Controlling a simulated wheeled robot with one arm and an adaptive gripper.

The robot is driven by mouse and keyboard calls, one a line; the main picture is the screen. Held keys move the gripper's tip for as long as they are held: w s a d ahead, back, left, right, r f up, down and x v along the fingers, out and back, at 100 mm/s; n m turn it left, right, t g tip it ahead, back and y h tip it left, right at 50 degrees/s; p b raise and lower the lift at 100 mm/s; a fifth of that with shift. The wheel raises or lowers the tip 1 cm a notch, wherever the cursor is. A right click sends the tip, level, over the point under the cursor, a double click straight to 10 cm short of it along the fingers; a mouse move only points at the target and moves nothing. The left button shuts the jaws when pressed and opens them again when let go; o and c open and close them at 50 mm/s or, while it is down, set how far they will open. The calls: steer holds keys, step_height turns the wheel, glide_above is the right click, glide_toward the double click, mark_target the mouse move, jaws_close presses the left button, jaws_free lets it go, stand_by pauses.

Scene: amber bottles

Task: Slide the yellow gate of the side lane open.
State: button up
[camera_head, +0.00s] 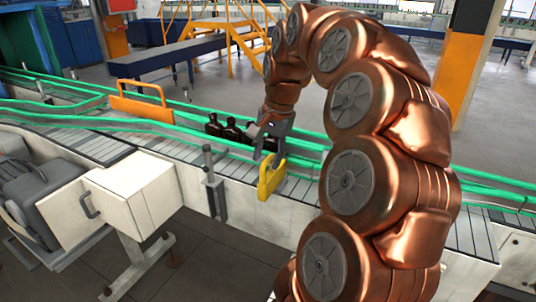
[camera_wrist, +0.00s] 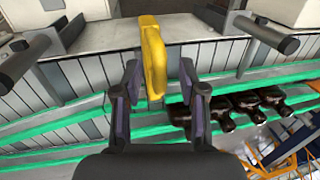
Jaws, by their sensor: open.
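The yellow gate (camera_head: 270,178) stands at the near edge of the conveyor, in the middle of the head view. In the wrist view its yellow upright part (camera_wrist: 154,58) lies between the two fingers. My gripper (camera_head: 268,148) is just above and at the gate, with its fingers apart on either side of it. In the wrist view my gripper (camera_wrist: 158,78) is open, with a visible gap at the right finger; contact on the left is hard to tell.
Several dark amber bottles (camera_head: 232,130) stand on the conveyor beside my gripper; they also show in the wrist view (camera_wrist: 245,104). Green guide rails (camera_head: 170,128) run along the belt. An orange gate (camera_head: 140,103) stands to the left. A white box (camera_head: 132,195) sits at the front left.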

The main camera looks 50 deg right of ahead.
steer(key=shift+r, duration=0.1)
step_height(320, 180, up, 12)
steer(key=s, duration=0.2)
steer(key=shift+d+f, duration=0.2)
steer(key=shift+d, duration=0.2)
stand_by(0.4)
steer(key=shift+s, duration=0.1)
stand_by(0.4)
